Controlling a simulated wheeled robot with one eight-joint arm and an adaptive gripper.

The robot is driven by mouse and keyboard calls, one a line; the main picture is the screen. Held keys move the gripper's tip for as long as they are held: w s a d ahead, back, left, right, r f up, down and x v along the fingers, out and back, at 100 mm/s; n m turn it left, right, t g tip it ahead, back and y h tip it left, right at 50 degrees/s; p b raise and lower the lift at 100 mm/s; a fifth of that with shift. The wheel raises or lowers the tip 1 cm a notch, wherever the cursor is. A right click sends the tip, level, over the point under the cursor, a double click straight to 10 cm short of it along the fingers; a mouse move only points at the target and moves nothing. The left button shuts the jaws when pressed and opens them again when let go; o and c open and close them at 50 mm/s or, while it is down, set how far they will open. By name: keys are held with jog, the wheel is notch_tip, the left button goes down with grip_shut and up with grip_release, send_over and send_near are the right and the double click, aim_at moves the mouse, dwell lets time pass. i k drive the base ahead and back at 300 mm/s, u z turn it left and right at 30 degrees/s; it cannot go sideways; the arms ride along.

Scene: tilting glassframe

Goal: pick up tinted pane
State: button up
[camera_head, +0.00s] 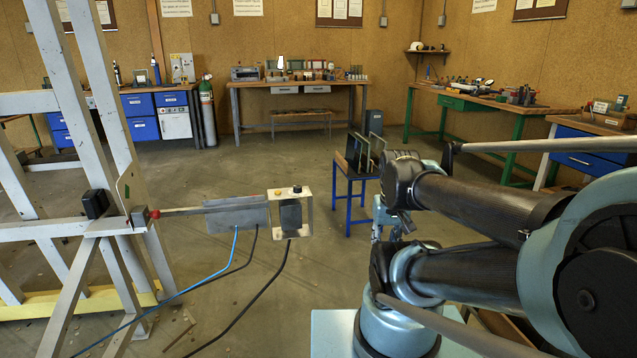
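A small blue stand (350,187) in the middle of the room holds upright panes in a rack. A dark, flat panel (375,123) rises at the back of this group, and a darker pane (356,151) stands in front of it. I cannot tell for certain which is the tinted pane. The far end of my arm lies just right of and nearer than the stand. My gripper (397,221) seems to be partly hidden there behind my arm links. Its fingers cannot be made out, and no pane is seen held.
A grey tilting frame (72,120) stands at left, with a control box (290,213) on an arm reaching toward the middle and cables hanging to the floor. Workbenches (300,84) line the back and right walls. Floor between frame and stand is open.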

aim_at(353, 153)
jog(key=z, duration=0.05)
jog(key=i, duration=2.15)
jog(key=z, duration=0.45)
jog(key=i, duration=0.95)
jog(key=z, duration=0.35)
